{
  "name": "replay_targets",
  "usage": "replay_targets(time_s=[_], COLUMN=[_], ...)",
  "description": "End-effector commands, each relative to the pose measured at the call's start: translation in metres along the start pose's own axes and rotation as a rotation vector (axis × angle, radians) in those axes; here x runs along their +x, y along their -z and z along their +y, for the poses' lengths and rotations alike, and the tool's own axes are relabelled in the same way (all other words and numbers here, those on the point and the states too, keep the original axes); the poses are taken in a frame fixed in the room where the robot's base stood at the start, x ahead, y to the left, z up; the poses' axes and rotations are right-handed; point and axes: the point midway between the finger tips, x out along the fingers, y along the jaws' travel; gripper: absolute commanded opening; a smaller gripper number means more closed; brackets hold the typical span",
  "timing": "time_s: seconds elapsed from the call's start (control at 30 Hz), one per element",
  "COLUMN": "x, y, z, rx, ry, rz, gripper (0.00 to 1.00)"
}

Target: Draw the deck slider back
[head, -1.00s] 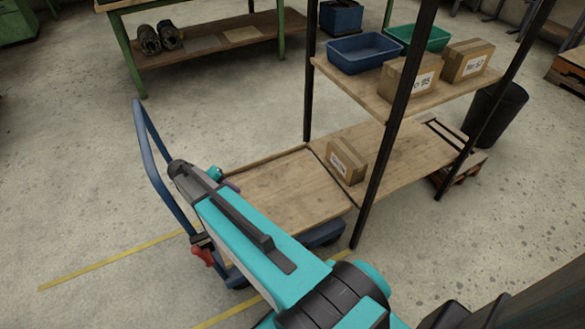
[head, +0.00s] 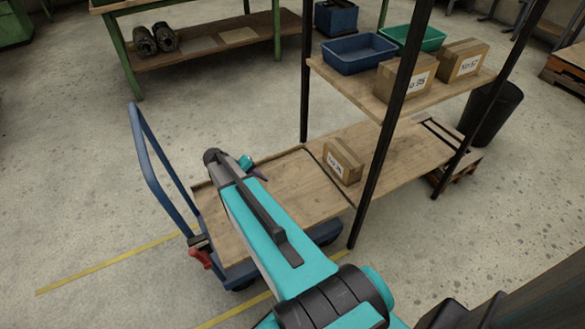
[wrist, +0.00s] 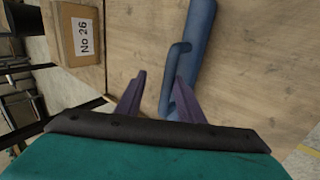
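In the wrist view a blue bar with a thin bent grip (wrist: 173,75) lies over the wooden deck; it looks like the deck slider. My gripper (wrist: 160,76) has two purple fingers, apart with a gap between them. The grip shows between the fingers, closer to the right one; I cannot tell if they touch. In the head view my gripper (head: 259,172) is over the far side of the blue cart's wooden deck (head: 305,185). My arm hides part of the deck, and the slider cannot be made out there.
A brown carton (head: 343,162) labelled No 26 sits on the rack's lower shelf (head: 400,160), beside the cart deck. A black rack post (head: 378,170) stands right of the deck. The cart's blue push handle (head: 150,165) rises at the left. Open floor lies beyond the cart.

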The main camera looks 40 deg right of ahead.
Motion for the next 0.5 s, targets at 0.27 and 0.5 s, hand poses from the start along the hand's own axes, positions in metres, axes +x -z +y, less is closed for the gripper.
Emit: replay_targets(time_s=[0.27, 0.5], x=[0.021, 0.038], y=[-0.001, 0.0], z=[0.033, 0.059], rx=[0.002, 0.002], ry=[-0.003, -0.003], rz=[-0.002, -0.002], gripper=[0.33, 0.33])
